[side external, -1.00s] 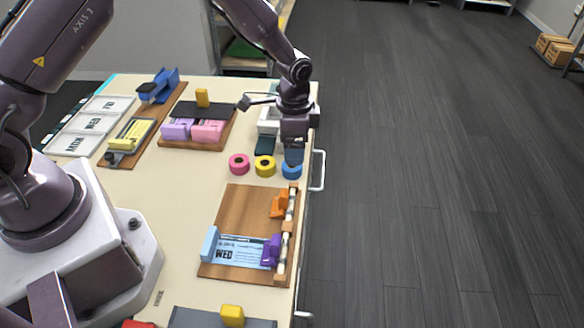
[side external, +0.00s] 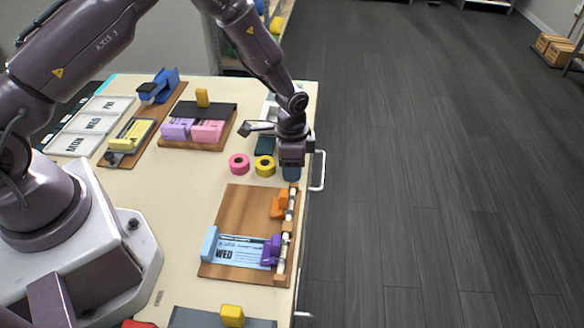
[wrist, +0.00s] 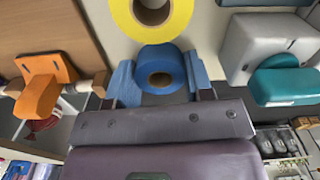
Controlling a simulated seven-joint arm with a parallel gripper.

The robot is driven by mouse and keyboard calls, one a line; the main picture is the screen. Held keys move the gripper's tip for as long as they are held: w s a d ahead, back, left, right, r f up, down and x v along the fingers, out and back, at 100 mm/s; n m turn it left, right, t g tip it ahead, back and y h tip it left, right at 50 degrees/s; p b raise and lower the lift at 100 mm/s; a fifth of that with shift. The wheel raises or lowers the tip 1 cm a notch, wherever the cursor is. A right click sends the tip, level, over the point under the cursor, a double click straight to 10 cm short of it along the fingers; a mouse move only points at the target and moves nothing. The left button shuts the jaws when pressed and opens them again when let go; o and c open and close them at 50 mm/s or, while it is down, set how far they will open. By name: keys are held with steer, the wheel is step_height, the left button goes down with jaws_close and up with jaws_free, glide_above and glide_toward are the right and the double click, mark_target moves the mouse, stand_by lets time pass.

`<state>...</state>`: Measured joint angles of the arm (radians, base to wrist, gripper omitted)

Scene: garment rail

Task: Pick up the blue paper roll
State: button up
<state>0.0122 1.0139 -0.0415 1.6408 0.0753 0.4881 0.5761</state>
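The blue paper roll (wrist: 161,67) shows in the wrist view between the two blue fingers of my gripper (wrist: 161,84). One finger is on each side of it, very close to its sides. I cannot tell whether both fingers press on it. In the side view my gripper (side external: 291,174) points down at the right edge of the table and hides most of the roll.
A yellow roll (side external: 264,166) is just left of my gripper, with a pink roll (side external: 239,163) beyond it. A wooden board (side external: 240,208) with orange (side external: 279,206) and purple (side external: 271,250) clips lies in front. A drawer handle (side external: 319,170) juts from the table's right side.

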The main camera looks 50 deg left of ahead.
steer(key=c, duration=0.3)
steer(key=shift+r, duration=0.1)
steer(key=shift+r, duration=0.3)
step_height(320, 180, up, 2)
steer(key=shift+r, duration=0.1)
steer(key=s+r, duration=1.4)
steer(key=r, duration=0.1)
steer(key=shift+a, duration=0.3)
